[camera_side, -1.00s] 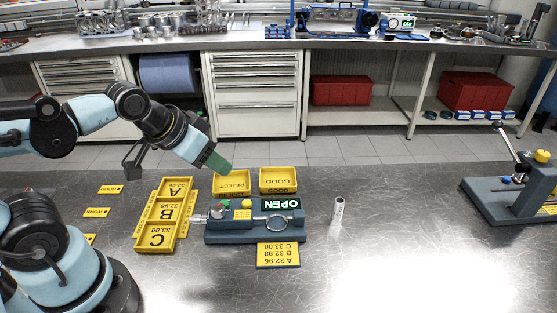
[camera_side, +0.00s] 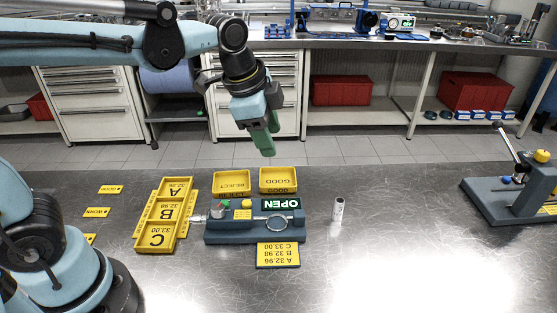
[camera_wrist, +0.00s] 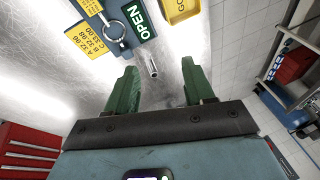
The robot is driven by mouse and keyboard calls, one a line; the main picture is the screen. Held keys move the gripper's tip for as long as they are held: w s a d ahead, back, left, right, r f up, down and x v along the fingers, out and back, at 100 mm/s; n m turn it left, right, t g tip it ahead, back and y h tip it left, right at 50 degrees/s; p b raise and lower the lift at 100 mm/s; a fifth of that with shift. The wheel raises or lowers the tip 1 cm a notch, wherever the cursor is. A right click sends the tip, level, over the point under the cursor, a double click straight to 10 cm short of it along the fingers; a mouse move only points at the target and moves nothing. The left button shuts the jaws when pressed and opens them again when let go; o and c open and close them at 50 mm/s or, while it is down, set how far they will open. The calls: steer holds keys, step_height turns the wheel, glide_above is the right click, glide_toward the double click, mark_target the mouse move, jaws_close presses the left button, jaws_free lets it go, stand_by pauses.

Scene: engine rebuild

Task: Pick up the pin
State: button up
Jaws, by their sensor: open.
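The pin (camera_side: 338,209) is a small silver cylinder standing upright on the metal table, right of the measuring fixture. In the wrist view the pin (camera_wrist: 152,68) shows beyond the fingertips, between the two fingers and nearer the left one. My gripper (camera_side: 268,147) has green fingers and hangs above the far part of the table, up and left of the pin. In the wrist view my gripper (camera_wrist: 158,75) is open with nothing between its fingers.
The fixture (camera_side: 225,236) with an OPEN sign stands left of the pin. Yellow REJECT (camera_side: 231,193) and GOOD (camera_side: 278,191) bins sit behind it, and an A/B/C tray (camera_side: 153,248) is to its left. A lever press (camera_side: 510,208) stands far right. Table around the pin is clear.

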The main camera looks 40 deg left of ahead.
steer(key=w+d+f+m+g, duration=0.2)
steer(key=w+d+m, duration=0.4)
steer(key=d+m, duration=0.15)
steer(key=m+g, duration=0.2)
steer(key=m, duration=0.5)
glide_above(340, 200)
step_height(340, 200, down, 3)
steer(key=shift+y, duration=0.3)
step_height(340, 200, down, 13)
steer(key=shift+s+r, duration=0.1)
steer(key=shift+r, duration=0.1)
steer(key=shift+c, duration=0.3)
jaws_close()
